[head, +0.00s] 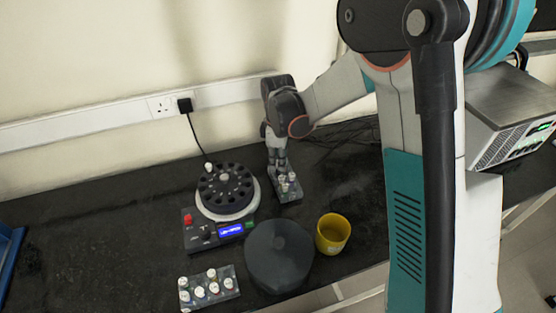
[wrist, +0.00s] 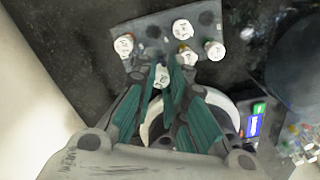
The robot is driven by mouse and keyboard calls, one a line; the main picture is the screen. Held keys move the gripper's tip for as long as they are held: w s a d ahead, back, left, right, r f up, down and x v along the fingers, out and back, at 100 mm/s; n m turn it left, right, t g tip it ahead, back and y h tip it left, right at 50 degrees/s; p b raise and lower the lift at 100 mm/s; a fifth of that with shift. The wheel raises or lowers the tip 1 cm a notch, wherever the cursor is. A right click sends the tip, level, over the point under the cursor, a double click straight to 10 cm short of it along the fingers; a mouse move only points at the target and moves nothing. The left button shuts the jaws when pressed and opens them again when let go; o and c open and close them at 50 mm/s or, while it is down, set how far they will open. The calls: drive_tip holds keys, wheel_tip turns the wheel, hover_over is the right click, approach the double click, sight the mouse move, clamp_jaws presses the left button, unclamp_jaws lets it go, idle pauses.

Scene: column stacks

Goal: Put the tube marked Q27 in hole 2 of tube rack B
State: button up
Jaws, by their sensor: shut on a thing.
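My gripper (wrist: 162,84) is shut on a white-capped tube (wrist: 162,73), whose mark I cannot read. The gripper (head: 277,163) is low over the far end of a small grey tube rack (head: 289,196). In the wrist view this rack (wrist: 150,22) holds several white-capped tubes and shows dark open holes. The held tube is at the rack's near edge in that view; I cannot tell whether its lower end is in a hole. A second rack (head: 229,292) with several white-capped tubes stands at the front. The rack letters and hole numbers are not legible.
A device with a dark round rotor (head: 227,187), one white-capped tube in it and a blue display stands left of my gripper. A dark round lid (head: 279,256) and a yellow cup (head: 333,233) are in front.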

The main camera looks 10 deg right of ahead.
sight(278, 174)
drive_tip(key=shift+f+b, duration=1.15)
drive_tip(key=shift+f, duration=0.35)
idle(0.5)
drive_tip(key=o, duration=0.7)
drive_tip(key=shift+o, duration=0.2)
drive_tip(key=o, duration=0.3)
drive_tip(key=shift+r, duration=0.1)
drive_tip(key=shift+r+p, duration=1.85)
drive_tip(key=shift+r, duration=1.1)
